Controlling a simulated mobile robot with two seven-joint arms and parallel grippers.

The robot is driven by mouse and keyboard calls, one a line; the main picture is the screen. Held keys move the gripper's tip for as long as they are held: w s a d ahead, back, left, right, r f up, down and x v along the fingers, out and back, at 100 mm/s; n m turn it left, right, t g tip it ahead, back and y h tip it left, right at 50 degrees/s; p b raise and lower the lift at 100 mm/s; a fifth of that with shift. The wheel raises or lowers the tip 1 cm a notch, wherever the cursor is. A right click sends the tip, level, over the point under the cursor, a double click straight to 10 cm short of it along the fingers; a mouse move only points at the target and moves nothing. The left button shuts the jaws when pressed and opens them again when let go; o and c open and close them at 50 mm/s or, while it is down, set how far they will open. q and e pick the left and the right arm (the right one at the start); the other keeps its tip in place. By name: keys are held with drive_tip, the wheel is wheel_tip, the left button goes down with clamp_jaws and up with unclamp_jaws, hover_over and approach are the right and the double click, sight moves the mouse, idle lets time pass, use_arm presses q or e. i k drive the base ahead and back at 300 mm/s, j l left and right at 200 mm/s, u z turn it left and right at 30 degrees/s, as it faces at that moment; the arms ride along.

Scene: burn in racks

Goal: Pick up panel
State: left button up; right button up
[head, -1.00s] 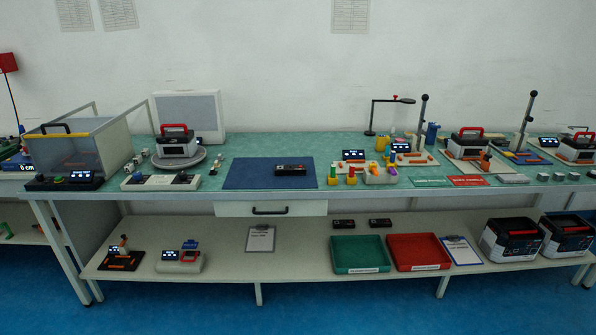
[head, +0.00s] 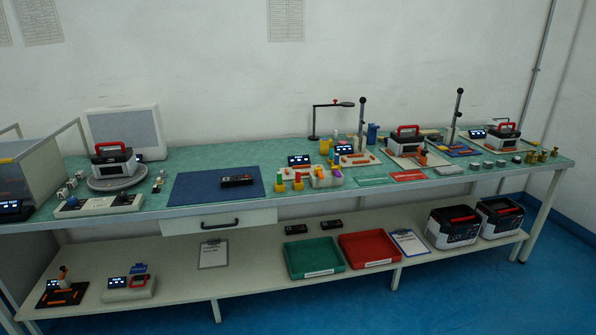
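Which thing is the panel is not clear from the view. A small black module with a display and small coloured marks (head: 237,181) lies on the blue mat (head: 200,188) at the middle of the bench. Two similar black modules lie on the lower shelf, one on the left (head: 296,229) and one on the right (head: 331,224), behind the green and red trays. A light grey upright board (head: 123,133) stands at the back of the bench on the left. Neither of my grippers shows in the head view.
The bench (head: 400,183) carries red-handled units, one on a round turntable (head: 118,183), plus lamps and fixtures. The lower shelf holds a green tray (head: 314,273), a red tray (head: 370,263), clipboards and two black cases. The blue floor (head: 440,300) in front is clear.

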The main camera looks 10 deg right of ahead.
sight(243, 180)
drive_tip(key=i+j+z, duration=0.1)
drive_tip(key=i, duration=0.35)
drive_tip(key=i+j+z, duration=0.1)
drive_tip(key=i, duration=0.35)
drive_tip(key=i+j+z, duration=0.15)
drive_tip(key=i, duration=0.3)
